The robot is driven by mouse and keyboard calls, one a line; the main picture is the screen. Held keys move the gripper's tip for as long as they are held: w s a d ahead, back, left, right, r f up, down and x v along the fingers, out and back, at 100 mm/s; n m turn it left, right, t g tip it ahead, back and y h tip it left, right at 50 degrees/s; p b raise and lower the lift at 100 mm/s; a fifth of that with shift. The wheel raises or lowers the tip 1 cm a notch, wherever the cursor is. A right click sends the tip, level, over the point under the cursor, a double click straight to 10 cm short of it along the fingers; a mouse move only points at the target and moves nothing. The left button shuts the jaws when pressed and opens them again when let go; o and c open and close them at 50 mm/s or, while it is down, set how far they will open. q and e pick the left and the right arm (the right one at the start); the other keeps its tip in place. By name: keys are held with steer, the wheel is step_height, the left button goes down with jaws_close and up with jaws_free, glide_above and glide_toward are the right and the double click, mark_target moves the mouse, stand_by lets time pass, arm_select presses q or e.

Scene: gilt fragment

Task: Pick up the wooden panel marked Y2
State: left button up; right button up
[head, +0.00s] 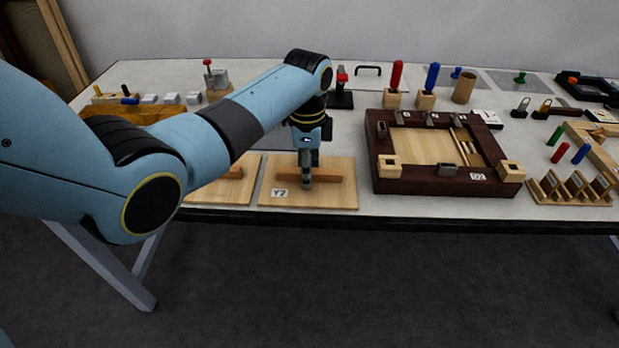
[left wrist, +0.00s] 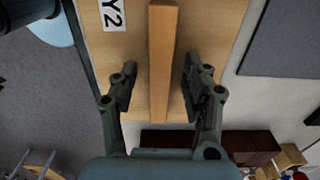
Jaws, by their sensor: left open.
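The wooden panel marked Y2 (head: 335,198) lies flat near the table's front edge in the head view. It is light wood with a white Y2 label at its front left and a raised brown wooden bar (head: 328,179) across its middle. My left gripper (head: 306,184) points down at the bar. In the left wrist view my left gripper (left wrist: 160,87) is open, with one finger on each side of the bar (left wrist: 162,50) and a visible gap to both. The panel (left wrist: 215,40) fills the upper middle there. My right gripper is not in view.
Another light wooden panel (head: 232,192) lies just left, partly behind my arm. A dark red-brown frame (head: 445,185) with a light wooden inside stands close to the right. A small wooden rack (head: 570,198) is at the far right. Red and blue handles stand behind the frame.

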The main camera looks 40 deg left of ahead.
arm_select(q)
jaws_close()
steer(key=shift+r, duration=0.1)
stand_by(0.3)
